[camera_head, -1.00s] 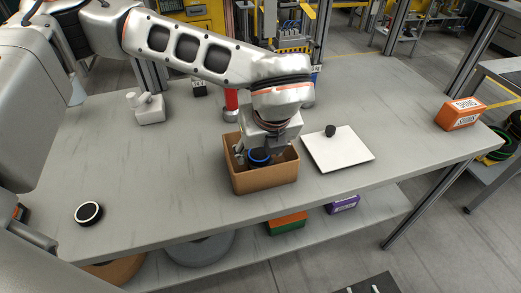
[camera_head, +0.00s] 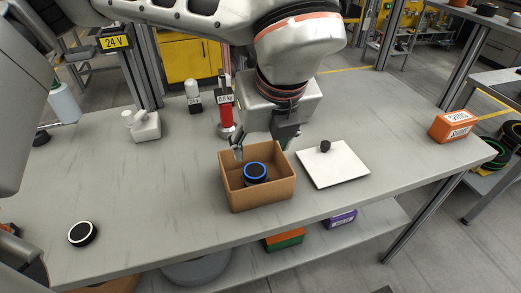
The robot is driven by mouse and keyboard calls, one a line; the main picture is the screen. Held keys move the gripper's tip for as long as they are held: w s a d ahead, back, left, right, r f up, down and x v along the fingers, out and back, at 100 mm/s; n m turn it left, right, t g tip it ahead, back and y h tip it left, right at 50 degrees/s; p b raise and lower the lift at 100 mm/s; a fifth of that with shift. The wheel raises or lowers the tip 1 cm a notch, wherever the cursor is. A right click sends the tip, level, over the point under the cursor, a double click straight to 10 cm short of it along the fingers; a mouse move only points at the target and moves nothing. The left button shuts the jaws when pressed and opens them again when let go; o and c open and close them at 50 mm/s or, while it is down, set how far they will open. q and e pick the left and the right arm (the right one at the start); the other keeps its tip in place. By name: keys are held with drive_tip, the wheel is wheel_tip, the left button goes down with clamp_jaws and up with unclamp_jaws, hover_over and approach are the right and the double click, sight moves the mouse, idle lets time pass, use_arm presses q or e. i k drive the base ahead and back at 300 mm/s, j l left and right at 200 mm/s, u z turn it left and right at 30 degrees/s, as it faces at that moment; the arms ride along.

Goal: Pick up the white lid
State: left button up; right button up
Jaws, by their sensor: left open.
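The white lid (camera_head: 333,166) is a flat square plate with a small black knob (camera_head: 325,146). It lies on the grey table to the right of an open brown box (camera_head: 260,197). Inside the box is a black round thing with a blue ring (camera_head: 255,172). My left gripper (camera_head: 262,148) is open and empty above the back of the box, left of the lid and apart from it. One finger shows near the box's back left corner and the other near its back right. My right gripper is not in view.
A black disc with a white rim (camera_head: 82,233) lies at the table's front left. An orange box (camera_head: 454,126) stands near the right edge. A red cylinder (camera_head: 226,113) and a white bottle-like thing (camera_head: 147,126) stand at the back. The table right of the lid is clear.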

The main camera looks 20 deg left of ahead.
sight(328, 164)
drive_tip(key=k, duration=1)
